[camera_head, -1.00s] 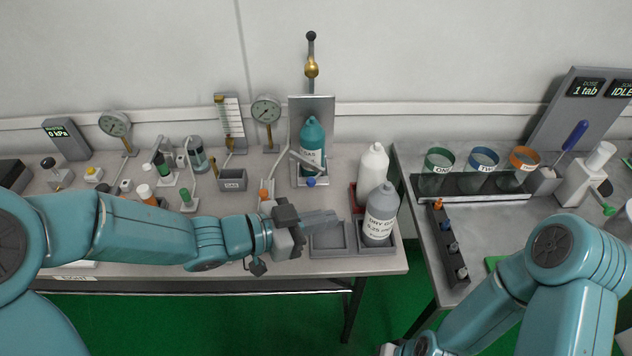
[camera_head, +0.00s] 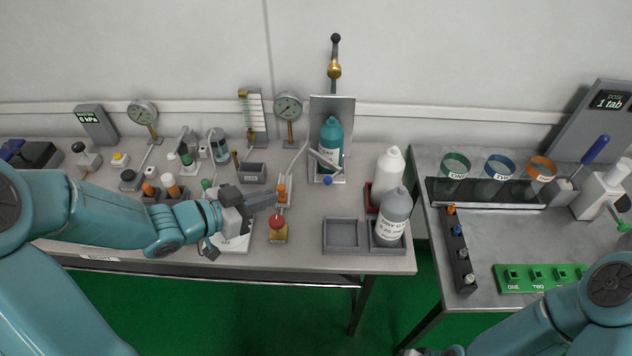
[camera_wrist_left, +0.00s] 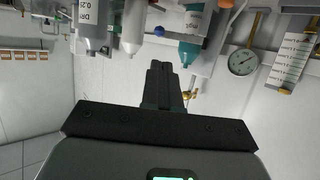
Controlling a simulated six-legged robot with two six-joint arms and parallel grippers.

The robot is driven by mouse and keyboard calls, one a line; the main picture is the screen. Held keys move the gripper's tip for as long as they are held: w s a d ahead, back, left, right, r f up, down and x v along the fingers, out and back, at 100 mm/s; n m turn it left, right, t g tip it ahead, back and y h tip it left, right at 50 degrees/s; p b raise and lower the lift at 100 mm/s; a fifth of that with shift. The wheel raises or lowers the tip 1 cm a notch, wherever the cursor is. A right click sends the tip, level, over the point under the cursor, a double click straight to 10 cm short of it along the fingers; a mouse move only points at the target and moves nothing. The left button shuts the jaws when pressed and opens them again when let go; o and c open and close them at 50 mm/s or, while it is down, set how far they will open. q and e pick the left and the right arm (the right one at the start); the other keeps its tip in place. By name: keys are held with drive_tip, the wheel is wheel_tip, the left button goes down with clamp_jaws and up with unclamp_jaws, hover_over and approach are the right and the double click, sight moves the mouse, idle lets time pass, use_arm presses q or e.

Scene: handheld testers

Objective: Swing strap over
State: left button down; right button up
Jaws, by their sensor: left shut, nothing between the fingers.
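A teal gas bottle (camera_head: 331,132) stands upright against a grey back plate on the bench. A light grey strap bar (camera_head: 324,162) slants across the front of its lower part; whether it is latched cannot be told. A blue knob (camera_head: 328,181) sits just below the bar. My left gripper (camera_head: 277,197) is shut and empty, to the left of and nearer than the bottle, apart from it. In the left wrist view my closed fingers (camera_wrist_left: 165,75) point toward the wall, with the teal bottle (camera_wrist_left: 189,50) beyond them. The right gripper is out of view.
A white bottle (camera_head: 388,177) and a grey bottle (camera_head: 393,213) stand right of the strap. An empty grey tray (camera_head: 342,248) lies in front. Gauges (camera_head: 288,106) stand behind.

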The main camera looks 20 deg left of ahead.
sight(324, 181)
use_arm(q)
drive_tip(key=x, duration=1.3)
drive_tip(key=shift+w+d+f, duration=0.2)
drive_tip(key=shift+d, duration=0.1)
